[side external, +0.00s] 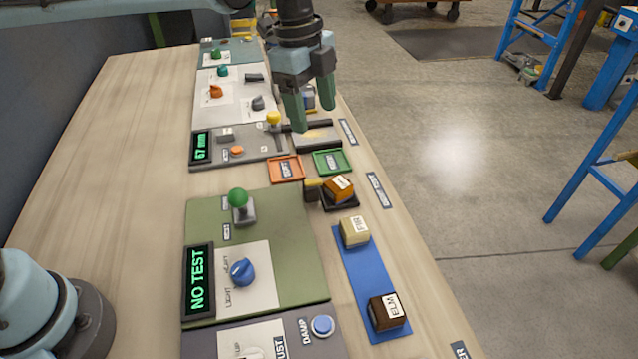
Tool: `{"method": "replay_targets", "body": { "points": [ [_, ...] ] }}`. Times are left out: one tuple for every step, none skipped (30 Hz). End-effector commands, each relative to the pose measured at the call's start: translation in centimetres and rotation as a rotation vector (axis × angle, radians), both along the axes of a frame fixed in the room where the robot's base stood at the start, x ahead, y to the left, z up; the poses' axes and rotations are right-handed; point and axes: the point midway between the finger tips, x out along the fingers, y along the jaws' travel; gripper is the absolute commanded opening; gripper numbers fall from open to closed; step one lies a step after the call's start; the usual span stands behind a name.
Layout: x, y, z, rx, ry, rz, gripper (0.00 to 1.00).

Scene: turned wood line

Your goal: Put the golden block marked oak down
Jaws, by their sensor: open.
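A golden-orange block (338,188) with a white label on top sits on a small black stand at the table's right side. Its label is too small to read for certain. My gripper (311,112) is farther back, with its two green fingers apart and pointing down. It is above the bench near a grey plate (318,136) and is clear of the golden block. I see no block held between the fingers.
A pale FIR block (354,232) and a dark brown ELM block (388,311) stand on a blue strip (368,275). An orange tray (286,169) and a green tray (332,161) lie behind the golden block. Control panels with knobs and a NO TEST display (198,281) fill the left.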

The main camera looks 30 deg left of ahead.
Motion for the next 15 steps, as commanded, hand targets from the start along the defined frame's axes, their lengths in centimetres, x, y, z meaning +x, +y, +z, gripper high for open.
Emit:
{"method": "replay_targets", "body": {
  "points": [
    [-0.9,1.3,0.7,-0.005,-0.020,0.096,0.69],
    [-1.4,1.9,1.0,-0.009,-0.031,0.154,0.69],
    [-2.0,2.8,1.4,-0.015,-0.048,0.232,0.69],
    [-2.5,3.4,1.7,-0.021,-0.059,0.290,0.69],
    [-3.0,4.0,1.9,-0.028,-0.071,0.347,0.69],
    [-3.7,4.8,2.1,-0.040,-0.087,0.425,0.69],
    [-4.3,5.4,2.3,-0.048,-0.098,0.482,0.69],
    [-4.8,6.0,2.4,-0.058,-0.109,0.539,0.69],
    [-5.6,6.8,2.4,-0.072,-0.127,0.614,0.69],
    [-6.2,7.3,2.5,-0.082,-0.138,0.671,0.69],
    [-6.8,7.9,2.5,-0.095,-0.149,0.727,0.69],
    [-7.6,8.6,2.4,-0.114,-0.164,0.802,0.69],
    [-8.2,9.1,2.3,-0.128,-0.174,0.857,0.69],
    [-8.9,9.6,2.2,-0.144,-0.186,0.911,0.69],
    [-9.7,10.3,2.0,-0.165,-0.201,0.985,0.69]
  ]
}}
